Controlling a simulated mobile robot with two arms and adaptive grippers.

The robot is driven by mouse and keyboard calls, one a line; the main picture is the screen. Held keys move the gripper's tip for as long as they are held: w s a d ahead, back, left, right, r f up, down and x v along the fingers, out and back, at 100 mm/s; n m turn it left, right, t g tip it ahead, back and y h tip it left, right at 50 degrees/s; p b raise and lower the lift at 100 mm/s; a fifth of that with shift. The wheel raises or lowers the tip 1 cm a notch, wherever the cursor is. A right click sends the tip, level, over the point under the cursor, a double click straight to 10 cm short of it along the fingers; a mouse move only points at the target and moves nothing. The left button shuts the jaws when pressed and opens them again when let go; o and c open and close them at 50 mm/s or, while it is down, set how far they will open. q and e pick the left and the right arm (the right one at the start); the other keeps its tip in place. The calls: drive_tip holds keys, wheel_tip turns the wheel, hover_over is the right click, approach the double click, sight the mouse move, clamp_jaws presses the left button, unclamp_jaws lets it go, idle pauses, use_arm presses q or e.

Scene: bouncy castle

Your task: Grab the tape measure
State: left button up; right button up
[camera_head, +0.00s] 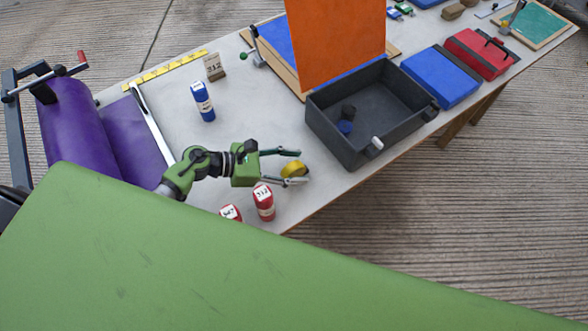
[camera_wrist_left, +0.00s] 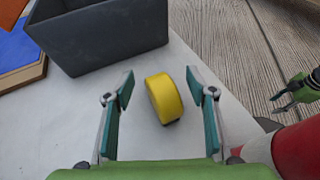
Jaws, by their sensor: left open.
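The tape measure looks like a thick yellow disc (camera_head: 294,170), standing on the grey table near its front edge; it also shows in the left wrist view (camera_wrist_left: 164,98). My left gripper (camera_head: 302,167) is open around it, with one finger on each side. In the left wrist view, gaps show between the disc and both fingers (camera_wrist_left: 163,92), the right gap being smaller. My right gripper (camera_wrist_left: 278,104) shows small at the right edge of the left wrist view, its fingers apart and empty.
A dark grey bin (camera_head: 338,136) stands just beyond the tape measure. Two red bottles, one of them in full view (camera_head: 264,202), stand close to my left gripper. A blue bottle (camera_head: 203,101) stands farther back. A large green surface (camera_head: 200,250) covers the foreground.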

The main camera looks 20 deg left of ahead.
use_arm(q)
clamp_jaws()
drive_tip(key=shift+r, duration=0.15)
